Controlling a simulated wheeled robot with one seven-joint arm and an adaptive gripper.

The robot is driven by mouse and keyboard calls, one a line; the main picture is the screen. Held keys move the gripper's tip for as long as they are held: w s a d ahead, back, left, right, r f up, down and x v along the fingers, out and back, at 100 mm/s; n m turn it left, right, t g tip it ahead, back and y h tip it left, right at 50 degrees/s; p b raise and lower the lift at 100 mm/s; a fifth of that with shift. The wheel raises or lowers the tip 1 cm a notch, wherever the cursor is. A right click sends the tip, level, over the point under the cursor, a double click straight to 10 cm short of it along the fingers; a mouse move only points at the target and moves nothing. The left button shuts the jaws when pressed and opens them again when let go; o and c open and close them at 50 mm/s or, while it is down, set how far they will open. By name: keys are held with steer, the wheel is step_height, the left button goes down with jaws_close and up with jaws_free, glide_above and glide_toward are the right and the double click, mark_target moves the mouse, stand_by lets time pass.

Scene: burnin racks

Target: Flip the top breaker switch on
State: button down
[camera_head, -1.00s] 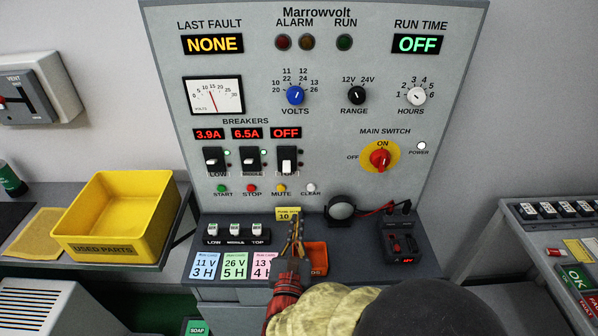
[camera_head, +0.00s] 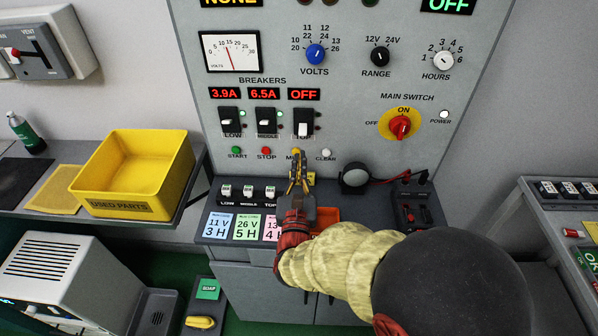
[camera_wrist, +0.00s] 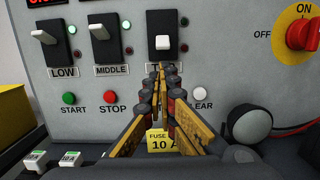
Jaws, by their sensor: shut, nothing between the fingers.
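The top breaker switch (camera_head: 303,129) is the rightmost of three breakers on the grey panel. Its white lever is down, and the display above it (camera_head: 304,94) reads OFF. In the wrist view the top breaker's lever (camera_wrist: 163,43) sits straight ahead of my gripper, with no lit lamp beside it. My gripper (camera_head: 299,158) is shut and empty, apart from the panel as far as I can tell. In the wrist view its fingertips (camera_wrist: 161,68) cover most of the TOP label. The low breaker (camera_head: 230,122) and middle breaker (camera_head: 265,121) read 3.9A and 6.5A with green lamps.
Push buttons, including START (camera_head: 236,153) and CLEAR (camera_head: 326,154), sit below the breakers. The main switch (camera_head: 401,127) is to the right.

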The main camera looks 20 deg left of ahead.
mark_target(303, 130)
steer(key=shift+b+x, duration=0.65)
steer(key=shift+x, duration=2.1)
